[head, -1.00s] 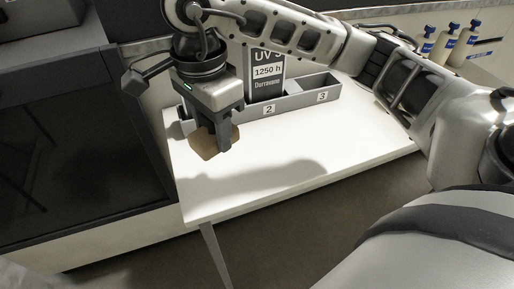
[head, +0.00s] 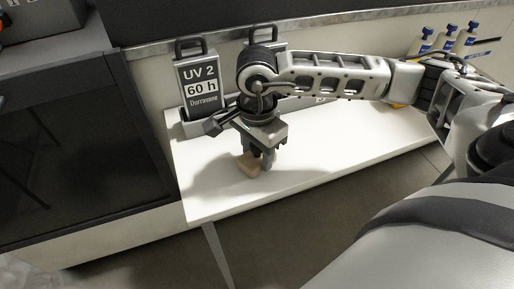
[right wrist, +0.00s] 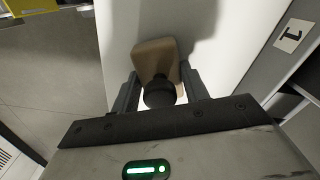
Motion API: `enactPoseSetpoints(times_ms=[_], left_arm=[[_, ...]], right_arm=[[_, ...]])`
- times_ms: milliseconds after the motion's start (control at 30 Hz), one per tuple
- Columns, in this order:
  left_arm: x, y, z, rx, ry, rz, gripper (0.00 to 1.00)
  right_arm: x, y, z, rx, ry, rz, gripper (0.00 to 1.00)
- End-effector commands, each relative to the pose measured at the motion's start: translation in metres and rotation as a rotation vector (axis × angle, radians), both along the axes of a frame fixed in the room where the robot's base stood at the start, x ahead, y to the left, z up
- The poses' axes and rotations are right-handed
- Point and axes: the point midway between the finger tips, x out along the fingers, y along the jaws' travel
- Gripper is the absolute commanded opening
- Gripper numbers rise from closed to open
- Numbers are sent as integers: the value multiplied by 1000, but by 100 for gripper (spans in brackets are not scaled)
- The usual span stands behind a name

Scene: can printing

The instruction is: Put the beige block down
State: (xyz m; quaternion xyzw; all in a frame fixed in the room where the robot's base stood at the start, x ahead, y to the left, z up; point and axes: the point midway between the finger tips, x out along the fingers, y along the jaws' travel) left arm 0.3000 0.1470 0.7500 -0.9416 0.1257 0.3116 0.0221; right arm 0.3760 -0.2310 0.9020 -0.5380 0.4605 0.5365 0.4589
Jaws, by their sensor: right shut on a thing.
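The beige block (head: 249,165) is at the fingers of my right gripper (head: 259,163), over the white table near its front edge. In the right wrist view the block (right wrist: 156,58) shows between the two fingers of my right gripper (right wrist: 157,88), with a round dark knob at its near side. The right gripper is shut on it. The block is low over the table top; I cannot tell whether it touches. My left gripper is not in view.
The white table (head: 205,200) is bare around the block. A grey holder (head: 190,128) at its back carries a "UV 2 60 h" cartridge (head: 198,85); another is partly hidden by my right arm. Blue-capped bottles (head: 445,42) stand at the back right. A dark cabinet (head: 80,150) is left.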

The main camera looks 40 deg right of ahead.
Motion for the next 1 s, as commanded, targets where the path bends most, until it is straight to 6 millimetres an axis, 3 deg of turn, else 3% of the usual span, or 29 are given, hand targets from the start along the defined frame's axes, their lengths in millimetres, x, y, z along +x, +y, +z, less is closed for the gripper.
enactPoseSetpoints(times_ms=[233, 267, 300, 333, 733, 1000], left_arm=[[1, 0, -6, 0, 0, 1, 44], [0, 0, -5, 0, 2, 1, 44], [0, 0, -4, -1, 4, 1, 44], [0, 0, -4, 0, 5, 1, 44], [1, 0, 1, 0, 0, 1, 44], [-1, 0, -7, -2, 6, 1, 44]], right_arm=[[0, 0, -5, 0, 0, 0, 27], [0, 0, -3, 0, 0, 0, 50], [0, 0, -3, 0, 0, 0, 62], [0, 0, -3, 0, 0, 0, 67], [1, 0, 5, 0, -2, 0, 67], [1, 1, 58, 1, -7, 1, 67]])
